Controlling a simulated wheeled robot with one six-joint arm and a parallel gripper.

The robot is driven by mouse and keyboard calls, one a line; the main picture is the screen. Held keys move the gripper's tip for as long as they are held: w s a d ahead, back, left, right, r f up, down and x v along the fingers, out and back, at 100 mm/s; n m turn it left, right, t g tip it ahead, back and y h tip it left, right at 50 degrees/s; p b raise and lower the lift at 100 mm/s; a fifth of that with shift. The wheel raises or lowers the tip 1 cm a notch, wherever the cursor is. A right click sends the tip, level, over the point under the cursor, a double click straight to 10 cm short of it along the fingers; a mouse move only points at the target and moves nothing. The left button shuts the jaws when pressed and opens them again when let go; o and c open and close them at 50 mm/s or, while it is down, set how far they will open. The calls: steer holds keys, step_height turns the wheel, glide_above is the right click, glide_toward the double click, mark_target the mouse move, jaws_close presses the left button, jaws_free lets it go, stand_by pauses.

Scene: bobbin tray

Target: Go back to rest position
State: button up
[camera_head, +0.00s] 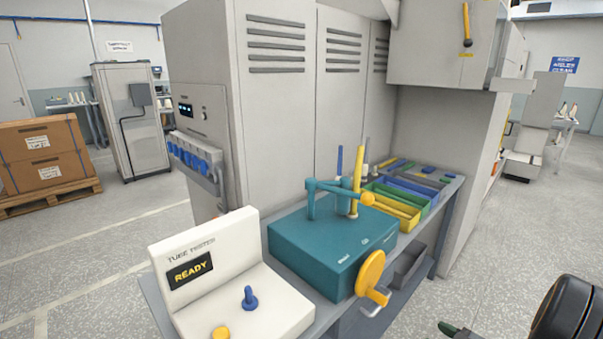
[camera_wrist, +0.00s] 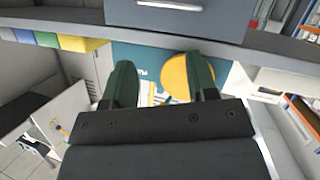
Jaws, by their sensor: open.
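My gripper (camera_wrist: 162,76) shows in the wrist view as two dark green fingers spread apart, with nothing held between them. Behind the fingers are a teal surface and the yellow disc (camera_wrist: 188,72) of the winding machine. In the head view, part of my dark arm and a green finger end (camera_head: 447,328) show at the lower right, over the floor and apart from the bench. The teal winding machine (camera_head: 320,245) stands on the bench with a yellow handwheel (camera_head: 370,272) at its front and an upright yellow tube (camera_head: 357,180) on top.
A white tube tester (camera_head: 245,300) reading READY stands at the bench's near left. Yellow, green and blue bins (camera_head: 395,212) lie behind the machine. Grey cabinets (camera_head: 285,110) rise behind the bench (camera_head: 440,210).

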steer(key=s+d+f+m+g+h+p, duration=0.1)
steer(key=s+d+m+g+h+p, duration=0.1)
steer(key=d+m+g+h, duration=0.45)
step_height(320, 180, up, 4)
steer(key=s+d+m+g+h+p, duration=0.1)
steer(key=s+m+h+p, duration=0.1)
steer(key=h, duration=0.2)
steer(key=s+a+r+g+y+p, duration=0.1)
steer(key=a+r+p, duration=0.3)
steer(key=a+r, duration=0.7)
steer(key=s+a+r+g+y+p, duration=0.1)
steer(key=s+a+r+y+p, duration=0.2)
steer(key=a+r, duration=0.9)
steer(key=s+a+p, duration=0.1)
steer(key=a+p, duration=0.1)
steer(key=a, duration=0.2)
steer(key=shift+s+r, duration=0.25)
steer(key=shift+s, duration=0.05)
